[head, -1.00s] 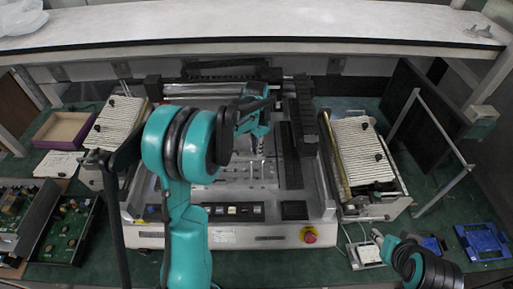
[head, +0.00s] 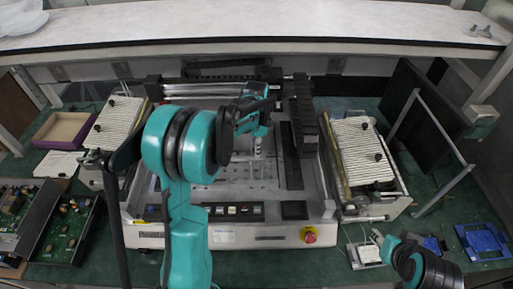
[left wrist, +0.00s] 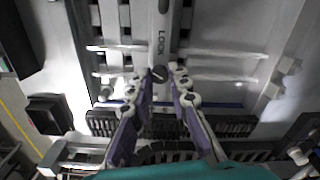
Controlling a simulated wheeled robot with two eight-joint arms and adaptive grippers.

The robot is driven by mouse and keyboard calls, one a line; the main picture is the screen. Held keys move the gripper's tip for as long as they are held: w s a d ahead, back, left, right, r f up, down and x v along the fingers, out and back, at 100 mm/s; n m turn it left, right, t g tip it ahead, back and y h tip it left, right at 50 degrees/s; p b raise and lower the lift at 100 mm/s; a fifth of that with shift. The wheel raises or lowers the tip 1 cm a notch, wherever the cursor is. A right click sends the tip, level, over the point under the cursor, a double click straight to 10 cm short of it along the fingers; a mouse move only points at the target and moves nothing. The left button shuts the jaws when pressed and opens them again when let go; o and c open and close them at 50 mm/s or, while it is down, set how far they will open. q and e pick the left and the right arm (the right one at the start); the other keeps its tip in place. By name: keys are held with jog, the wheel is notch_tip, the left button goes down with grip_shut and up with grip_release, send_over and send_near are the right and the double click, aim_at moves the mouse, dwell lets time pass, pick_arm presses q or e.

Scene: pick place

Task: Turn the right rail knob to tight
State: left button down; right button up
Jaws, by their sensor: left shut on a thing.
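In the left wrist view a small round dark knob (left wrist: 160,74) with a pale pointer line sits on a grey rail (left wrist: 165,20), below the printed word LOCK. The pointer is tilted, not in line with the rail. My left gripper (left wrist: 164,72) is shut on the knob, one fingertip at each side. In the head view my left gripper (head: 258,150) reaches down into the middle of the machine (head: 275,238); the knob is too small to make out there. My right arm (head: 408,262) is at the lower right; its gripper's jaws are not clear.
A dark vertical carriage (head: 304,115) stands close to the right of my left gripper. Slatted feeder trays (head: 360,150) flank the machine. A red button (head: 309,235) is on its front. Circuit boards (head: 70,228) lie at the left, a blue tray (head: 482,241) at the right.

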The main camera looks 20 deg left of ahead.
pick_arm(q)
jog(key=c, duration=1.4)
grip_release()
notch_tip(320, 180, up, 12)
